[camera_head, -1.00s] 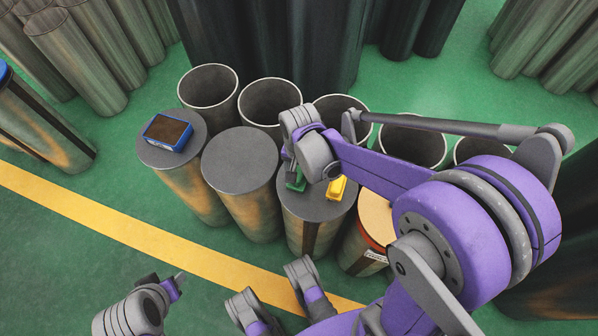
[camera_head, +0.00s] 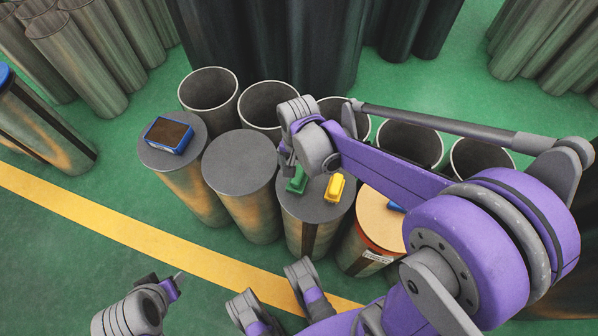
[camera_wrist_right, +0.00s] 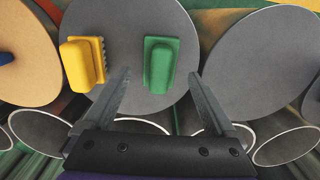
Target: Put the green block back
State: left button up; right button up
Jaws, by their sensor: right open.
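The green block (camera_head: 297,181) sits on the flat grey top of a cylinder (camera_head: 318,211), and it also shows in the right wrist view (camera_wrist_right: 160,66). A yellow block (camera_head: 336,187) sits beside it on the same top, apart from it. My right gripper (camera_wrist_right: 158,84) is open, with its two fingers on either side of the green block's near end in the right wrist view; I see no contact. In the head view the right wrist hides part of the gripper. My left arm's end (camera_head: 172,285) shows at the lower left; its jaw state is unclear.
A blue box with a dark top (camera_head: 168,135) sits on the leftmost capped cylinder. An empty grey-topped cylinder (camera_head: 240,163) stands between. An orange-topped cylinder (camera_head: 376,220) is at right, with a blue item on it. Open hollow cylinders (camera_head: 209,88) stand in a row behind.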

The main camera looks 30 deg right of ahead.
aim_at(299, 174)
notch_tip(299, 174, up, 8)
jog(key=p, duration=0.2)
pick_arm(q)
jog(key=shift+s+r, duration=0.1)
jog(key=shift+r, duration=1.4)
pick_arm(e)
jog(key=s+a+f+n+t, duration=0.1)
jog(key=s+a+n+t, duration=0.2)
jog(key=s+n, duration=0.7)
jog(key=shift+s+a+t, duration=0.2)
jog(key=shift+s+t, duration=0.65)
jog(key=shift+t, duration=0.05)
